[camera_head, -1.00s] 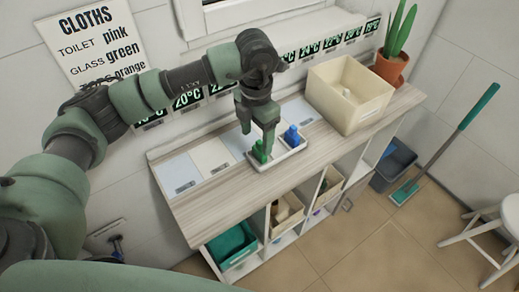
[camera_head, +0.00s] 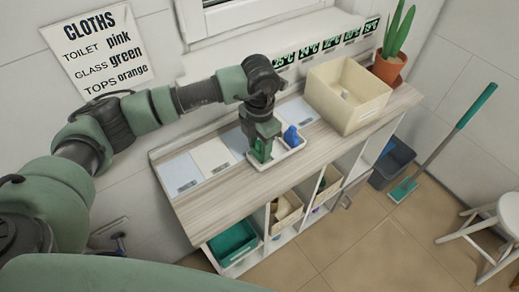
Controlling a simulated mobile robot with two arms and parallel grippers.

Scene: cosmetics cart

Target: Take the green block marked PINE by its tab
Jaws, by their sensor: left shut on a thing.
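The green block (camera_head: 259,157) stands in the left part of a small white tray (camera_head: 283,158) on the counter. Its PINE marking is too small to read. My left gripper (camera_head: 263,147) points down over the green block and is shut on its upper part; the fingers hide the tab. A blue block (camera_head: 292,137) stands to the right in the same tray. My right gripper is not in view.
A cream bin (camera_head: 347,110) and a potted plant (camera_head: 391,67) stand on the right of the counter. Pale panels (camera_head: 212,158) lie left of the tray. The wooden counter's (camera_head: 215,196) front strip is clear. Bins sit in the shelves below.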

